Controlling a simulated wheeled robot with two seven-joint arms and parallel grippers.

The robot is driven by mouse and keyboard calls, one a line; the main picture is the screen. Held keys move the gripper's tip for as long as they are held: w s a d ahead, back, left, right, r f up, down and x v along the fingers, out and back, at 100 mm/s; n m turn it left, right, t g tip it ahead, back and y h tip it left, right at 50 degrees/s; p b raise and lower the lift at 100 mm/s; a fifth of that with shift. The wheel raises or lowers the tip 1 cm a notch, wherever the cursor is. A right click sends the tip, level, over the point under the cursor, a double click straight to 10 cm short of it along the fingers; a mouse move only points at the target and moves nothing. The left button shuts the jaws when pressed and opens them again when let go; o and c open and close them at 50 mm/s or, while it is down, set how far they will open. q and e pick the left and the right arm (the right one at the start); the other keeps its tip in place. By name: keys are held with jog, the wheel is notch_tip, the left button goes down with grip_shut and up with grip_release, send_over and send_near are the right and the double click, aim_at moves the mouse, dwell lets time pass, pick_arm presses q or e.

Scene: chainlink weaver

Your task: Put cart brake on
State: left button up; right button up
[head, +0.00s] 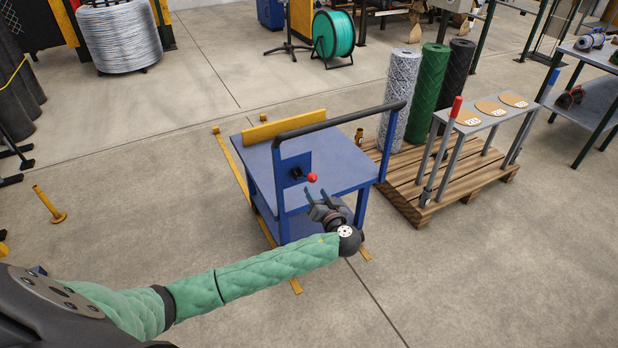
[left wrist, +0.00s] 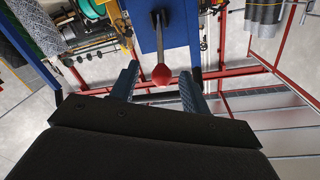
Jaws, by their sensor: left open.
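The blue cart (head: 335,160) stands in the middle of the head view with a black push handle (head: 340,120) along its near side. A brake lever with a red ball knob (head: 312,177) sticks out from a blue plate on the cart's near side. My left gripper (head: 316,193) is open just below and in front of the knob. In the left wrist view the red knob (left wrist: 162,75) shows just beyond and between the open fingertips (left wrist: 160,82), with its lever running up to a dark pivot. I cannot tell whether a finger touches it. My right gripper is out of view.
A wooden pallet (head: 405,192) with mesh rolls (head: 398,100) and a rack stands right of the cart. Yellow floor strips (head: 232,160) run beside and under the cart. The floor at the front right is clear.

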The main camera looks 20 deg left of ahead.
aim_at(309, 177)
pick_arm(q)
jog(key=w+a+n+p, duration=0.1)
jog(key=w+a+n, duration=0.1)
jog(key=w+a, duration=0.1)
jog(key=w+a+n+p, duration=0.1)
jog(key=shift+w+a+r+n+p, duration=0.3)
jog(key=shift+w+a+r+p, duration=0.05)
jog(key=shift+a+r, duration=0.05)
jog(key=shift+w+a, duration=0.35)
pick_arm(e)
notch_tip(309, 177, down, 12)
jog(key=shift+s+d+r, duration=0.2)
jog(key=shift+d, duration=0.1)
pick_arm(q)
grip_shut()
